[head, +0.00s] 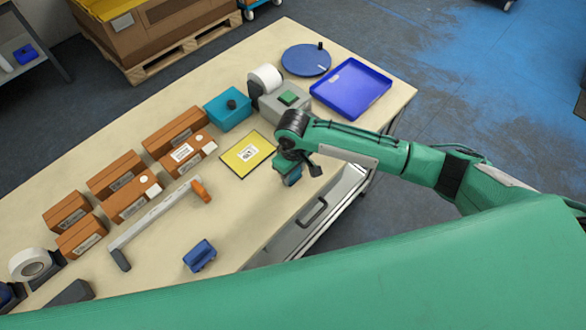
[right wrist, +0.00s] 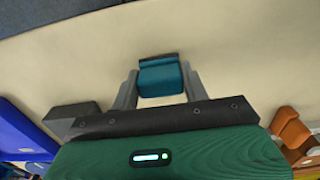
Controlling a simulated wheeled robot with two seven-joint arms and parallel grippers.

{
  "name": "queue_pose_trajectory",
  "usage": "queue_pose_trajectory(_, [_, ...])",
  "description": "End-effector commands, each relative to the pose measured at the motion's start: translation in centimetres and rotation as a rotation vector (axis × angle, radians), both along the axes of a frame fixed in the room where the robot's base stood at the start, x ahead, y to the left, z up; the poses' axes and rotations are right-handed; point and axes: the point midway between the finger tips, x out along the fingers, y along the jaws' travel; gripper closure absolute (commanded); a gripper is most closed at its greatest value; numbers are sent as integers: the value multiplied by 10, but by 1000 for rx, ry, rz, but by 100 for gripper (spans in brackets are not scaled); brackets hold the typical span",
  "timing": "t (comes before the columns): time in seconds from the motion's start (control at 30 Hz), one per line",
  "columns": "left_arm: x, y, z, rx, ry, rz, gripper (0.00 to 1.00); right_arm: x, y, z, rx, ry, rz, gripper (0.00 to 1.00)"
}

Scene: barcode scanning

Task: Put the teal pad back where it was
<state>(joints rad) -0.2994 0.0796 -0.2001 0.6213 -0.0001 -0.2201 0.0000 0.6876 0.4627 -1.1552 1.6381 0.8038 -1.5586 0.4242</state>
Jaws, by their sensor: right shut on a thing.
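The teal pad (right wrist: 160,76) is a small block with a raised far edge, gripped between the two grey fingers of my right gripper (right wrist: 158,88) in the right wrist view. In the head view my right gripper (head: 288,176) is over the front edge area of the table, right of the yellow label sheet (head: 248,153). The teal pad (head: 291,179) shows there partly, below the wrist. Whether it touches the tabletop is hard to tell. My left gripper is not in view.
The table (head: 226,194) holds several brown boxes (head: 174,130), a teal box with a black knob (head: 226,110), a grey printer-like device (head: 283,101), a blue tray (head: 351,88), a round blue disc (head: 306,59), an orange-handled bar (head: 155,222) and a dark blue block (head: 199,255). The tabletop around the dark blue block is clear.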

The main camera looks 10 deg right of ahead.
Motion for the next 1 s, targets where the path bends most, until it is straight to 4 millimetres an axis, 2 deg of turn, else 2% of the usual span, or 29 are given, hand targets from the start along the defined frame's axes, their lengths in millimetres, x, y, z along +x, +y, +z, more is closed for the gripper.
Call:
queue_pose_trajectory(0.33, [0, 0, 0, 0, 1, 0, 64, 0, 0, -3, 0, 0, -1, 80])
queue_pose_trajectory(0.37, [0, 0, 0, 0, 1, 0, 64, 0, 0, -3, 0, 0, 0, 49])
queue_pose_trajectory(0.43, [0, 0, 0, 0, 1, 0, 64, 0, 0, -3, 1, -1, 0, 35])
queue_pose_trajectory(0.47, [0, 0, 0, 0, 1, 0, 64, 0, 0, -3, 1, -1, 0, 33])
queue_pose_trajectory(0.77, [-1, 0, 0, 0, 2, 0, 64, 1, 0, -1, 0, -1, 0, 33])
queue_pose_trajectory(0.87, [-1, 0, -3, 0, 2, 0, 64, 1, 0, 7, 1, -3, 0, 33])
queue_pose_trajectory(1.0, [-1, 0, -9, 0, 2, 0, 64, 1, 0, 31, 1, -4, 0, 33])
